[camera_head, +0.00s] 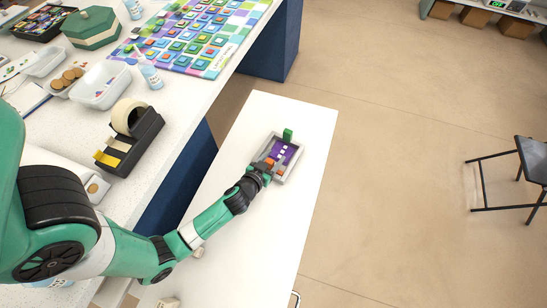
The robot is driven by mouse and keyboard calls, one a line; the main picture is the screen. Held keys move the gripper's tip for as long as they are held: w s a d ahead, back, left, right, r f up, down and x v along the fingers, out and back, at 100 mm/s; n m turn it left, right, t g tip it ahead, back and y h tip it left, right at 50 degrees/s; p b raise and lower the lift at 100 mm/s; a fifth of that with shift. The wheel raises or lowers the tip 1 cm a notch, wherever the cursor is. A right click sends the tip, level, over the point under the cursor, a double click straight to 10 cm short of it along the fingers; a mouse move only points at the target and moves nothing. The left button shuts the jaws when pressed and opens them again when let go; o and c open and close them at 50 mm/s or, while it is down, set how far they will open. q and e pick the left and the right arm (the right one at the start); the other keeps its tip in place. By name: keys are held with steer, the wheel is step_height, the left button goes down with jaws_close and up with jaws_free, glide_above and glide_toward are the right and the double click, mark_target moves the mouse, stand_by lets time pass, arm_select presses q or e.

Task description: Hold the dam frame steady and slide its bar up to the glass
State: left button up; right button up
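The dam frame (297,163) is a small grey rectangular tray-like frame lying on the white table. Inside it lies purple glass (283,152) with a few pale squares on it. A green block (288,135) stands at the frame's far edge. A small orange-brown piece (269,162) shows at its near left corner, beside my gripper. I cannot tell which part is the sliding bar. My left gripper (264,168) is at the frame's near left corner, seemingly touching it. Its fingers are too small and covered to show whether they are open. My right gripper is out of view.
The white table (240,250) is mostly bare around the frame. On the speckled counter (170,110) at left stand a black tape dispenser (132,142), clear tubs (101,85), a green box (91,27) and a colourful tile board (205,35). A dark chair (520,165) stands far right.

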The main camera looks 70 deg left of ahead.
arm_select(q)
jaws_close()
steer(key=shift+o, duration=1.6)
jaws_free()
steer(key=shift+r, duration=0.1)
step_height(320, 180, up, 10)
